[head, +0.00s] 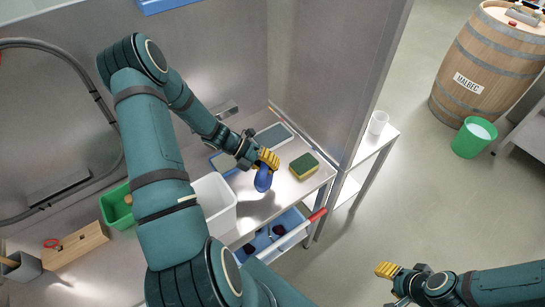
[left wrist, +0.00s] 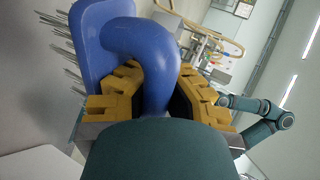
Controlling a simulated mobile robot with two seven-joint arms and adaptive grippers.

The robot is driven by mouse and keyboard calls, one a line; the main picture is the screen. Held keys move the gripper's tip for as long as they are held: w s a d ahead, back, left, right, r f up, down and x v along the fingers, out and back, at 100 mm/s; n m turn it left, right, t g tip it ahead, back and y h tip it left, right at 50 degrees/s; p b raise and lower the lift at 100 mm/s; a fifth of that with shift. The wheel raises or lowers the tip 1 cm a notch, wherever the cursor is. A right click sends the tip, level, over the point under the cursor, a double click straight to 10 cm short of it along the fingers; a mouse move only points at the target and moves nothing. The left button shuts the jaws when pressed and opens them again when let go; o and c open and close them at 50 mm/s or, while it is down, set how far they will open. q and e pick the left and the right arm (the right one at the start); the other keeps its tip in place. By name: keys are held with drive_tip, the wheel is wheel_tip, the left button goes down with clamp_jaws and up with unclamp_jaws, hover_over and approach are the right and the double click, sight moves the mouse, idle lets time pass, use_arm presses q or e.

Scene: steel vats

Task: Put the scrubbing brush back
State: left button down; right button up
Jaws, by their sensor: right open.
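The scrubbing brush (head: 263,178) is blue. My left gripper (head: 266,160) is shut on it and holds it above the steel counter. In the left wrist view the brush (left wrist: 92,45) shows a thick looped handle between the yellow finger pads (left wrist: 150,95), with pale bristles pointing left. My right gripper (head: 388,271) is at the lower right of the head view, open and empty, away from the counter.
A blue tray (head: 268,238) with dark items sits below the front edge. A white cup (head: 378,122) stands on a side shelf.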

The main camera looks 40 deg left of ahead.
sight(272, 178)
use_arm(q)
drive_tip(key=shift+s+d+f, duration=0.1)
drive_tip(key=shift+f, duration=1.05)
wheel_tip(272, 178, down, 5)
drive_tip(key=b, duration=0.3)
drive_tip(key=shift+r, duration=0.2)
drive_tip(key=shift+f+b, duration=0.45)
drive_tip(key=c, duration=1.1)
unclamp_jaws()
drive_tip(key=shift+o, duration=0.2)
drive_tip(key=shift+s, duration=0.1)
drive_tip(key=shift+f, duration=0.15)
drive_tip(key=v, duration=1.2)
drive_tip(key=shift+r, duration=0.35)
drive_tip(key=shift+d, duration=0.1)
